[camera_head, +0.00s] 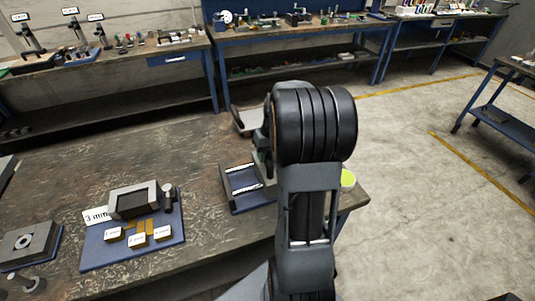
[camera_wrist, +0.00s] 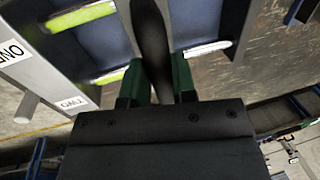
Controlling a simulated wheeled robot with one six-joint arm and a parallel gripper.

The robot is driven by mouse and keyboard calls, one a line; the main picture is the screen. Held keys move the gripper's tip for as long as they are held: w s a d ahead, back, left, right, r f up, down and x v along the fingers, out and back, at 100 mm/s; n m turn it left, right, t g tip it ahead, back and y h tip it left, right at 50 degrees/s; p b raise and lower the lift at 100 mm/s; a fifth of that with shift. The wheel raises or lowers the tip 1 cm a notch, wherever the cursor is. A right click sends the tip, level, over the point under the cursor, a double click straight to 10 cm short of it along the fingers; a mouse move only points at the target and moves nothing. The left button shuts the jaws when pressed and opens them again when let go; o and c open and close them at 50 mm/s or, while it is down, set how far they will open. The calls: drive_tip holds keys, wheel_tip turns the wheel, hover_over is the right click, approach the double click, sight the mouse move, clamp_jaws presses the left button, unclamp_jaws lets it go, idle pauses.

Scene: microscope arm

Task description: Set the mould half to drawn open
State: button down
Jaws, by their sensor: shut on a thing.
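The mould fixture (camera_head: 240,188) sits on the bench in the head view, a dark blue base with grey blocks and pale rods. My arm hides its right part. In the wrist view its grey wall (camera_wrist: 45,75) and pale rods (camera_wrist: 207,48) are close by. My gripper (camera_wrist: 156,82) is shut on a dark rounded handle (camera_wrist: 150,25), with a green finger on each side.
A blue board (camera_head: 135,243) with a grey block, brass pieces and a "3 mm" card (camera_head: 97,216) lies to the left. A grey block with a round hole (camera_head: 30,243) is farther left. A yellow-green item (camera_head: 348,178) shows beside my arm. Open floor lies right of the bench.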

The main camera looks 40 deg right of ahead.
drive_tip(key=shift+w+a, duration=0.1)
drive_tip(key=shift+a, duration=0.05)
drive_tip(key=c, duration=0.9)
unclamp_jaws()
drive_tip(key=shift+a, duration=0.1)
drive_tip(key=shift+c, duration=0.2)
drive_tip(key=shift+r, duration=0.1)
wheel_tip(320, 180, up, 13)
drive_tip(key=d, duration=0.2)
drive_tip(key=shift+s+d+r, duration=0.2)
drive_tip(key=shift+s+d, duration=0.15)
drive_tip(key=shift+s, duration=0.1)
